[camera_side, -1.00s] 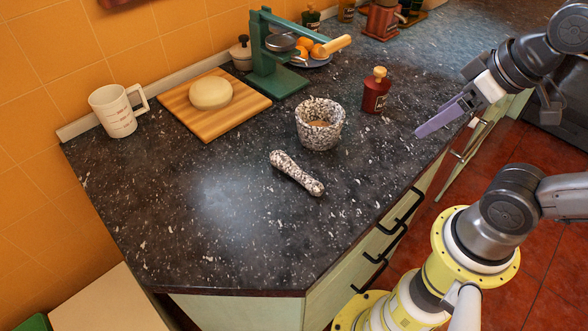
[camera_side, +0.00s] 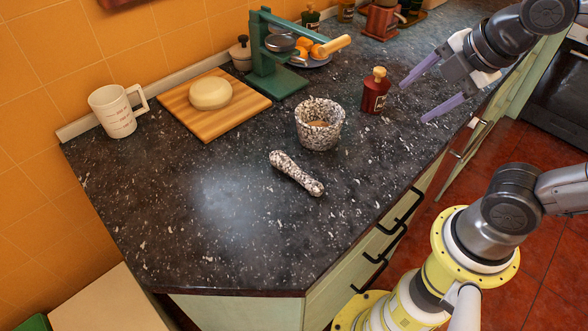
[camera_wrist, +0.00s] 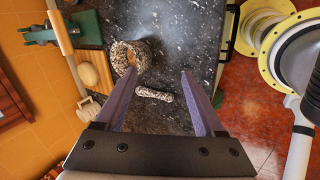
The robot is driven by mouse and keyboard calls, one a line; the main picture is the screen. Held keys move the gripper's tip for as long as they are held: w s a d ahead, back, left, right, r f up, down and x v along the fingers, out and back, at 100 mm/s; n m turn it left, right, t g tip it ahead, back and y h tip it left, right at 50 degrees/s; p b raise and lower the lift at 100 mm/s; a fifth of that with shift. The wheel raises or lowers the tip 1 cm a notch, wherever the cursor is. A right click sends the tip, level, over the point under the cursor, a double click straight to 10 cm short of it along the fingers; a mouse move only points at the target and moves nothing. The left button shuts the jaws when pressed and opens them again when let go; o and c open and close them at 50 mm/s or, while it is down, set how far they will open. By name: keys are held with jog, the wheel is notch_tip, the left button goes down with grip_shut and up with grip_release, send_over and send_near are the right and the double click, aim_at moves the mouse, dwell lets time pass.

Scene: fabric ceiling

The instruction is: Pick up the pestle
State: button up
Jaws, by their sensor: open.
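The pestle (camera_side: 297,174) is a speckled black-and-white stone rod lying flat on the dark countertop, in front of the mortar. The mortar (camera_side: 319,134) is a matching speckled stone bowl standing upright, with something brownish inside. My gripper (camera_side: 413,101) is open and empty, above the right side of the counter, to the right of the mortar and the red bottle. In the wrist view the pestle (camera_wrist: 154,94) shows between the two purple fingers of my gripper (camera_wrist: 156,80), well beyond them. The mortar (camera_wrist: 121,60) appears there up and left of the pestle, partly behind the left finger.
A red bottle (camera_side: 376,92) stands right of the mortar. The counter (camera_side: 200,220) left and front of the pestle is clear.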

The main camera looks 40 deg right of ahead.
jog(key=w+a+n, duration=0.2)
jog(key=w+n, duration=0.1)
jog(key=n, duration=0.4)
jog(key=n+g, duration=0.2)
jog(key=n, duration=1.1)
send_near(311, 180)
jog(key=shift+y, duration=0.4)
jog(key=x, duration=0.9)
jog(key=shift+w+d+f, duration=0.1)
jog(key=shift+d+f, duration=0.15)
jog(key=shift+d, duration=0.1)
jog(key=shift+t, duration=0.3)
jog(key=shift+c, duration=0.3)
grip_shut()
